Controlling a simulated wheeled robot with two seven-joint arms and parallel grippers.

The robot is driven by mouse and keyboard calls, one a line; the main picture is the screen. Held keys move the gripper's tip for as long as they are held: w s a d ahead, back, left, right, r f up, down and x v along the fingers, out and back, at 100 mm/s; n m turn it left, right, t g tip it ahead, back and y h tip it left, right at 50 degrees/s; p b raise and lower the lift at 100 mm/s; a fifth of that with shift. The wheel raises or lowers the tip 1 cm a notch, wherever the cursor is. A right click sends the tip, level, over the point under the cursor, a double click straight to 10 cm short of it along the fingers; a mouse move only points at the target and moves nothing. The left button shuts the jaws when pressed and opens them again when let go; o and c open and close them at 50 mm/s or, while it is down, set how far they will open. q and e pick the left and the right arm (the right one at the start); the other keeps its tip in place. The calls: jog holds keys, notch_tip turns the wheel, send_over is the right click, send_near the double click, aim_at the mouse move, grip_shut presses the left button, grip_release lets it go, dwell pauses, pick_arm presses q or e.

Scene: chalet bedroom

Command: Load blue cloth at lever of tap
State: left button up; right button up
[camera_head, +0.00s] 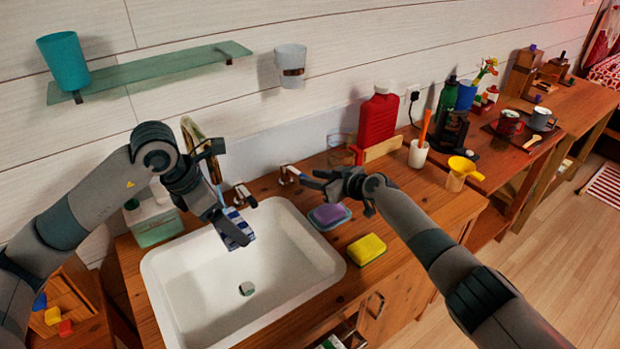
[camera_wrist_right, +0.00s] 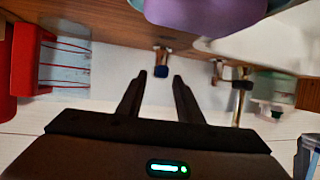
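A blue-and-white cloth (camera_head: 241,223) shows over the back of the white sink, below the tap (camera_head: 243,194) and partly hidden by my left gripper. My right gripper (camera_head: 303,178) is open and empty at the tap's right lever (camera_head: 287,175).
The sink (camera_head: 320,282) is below. A glass shelf (camera_head: 150,72) is on the wall.

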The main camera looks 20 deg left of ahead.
jog(key=shift+x, duration=0.9)
jog(key=shift+s, duration=0.1)
grip_shut()
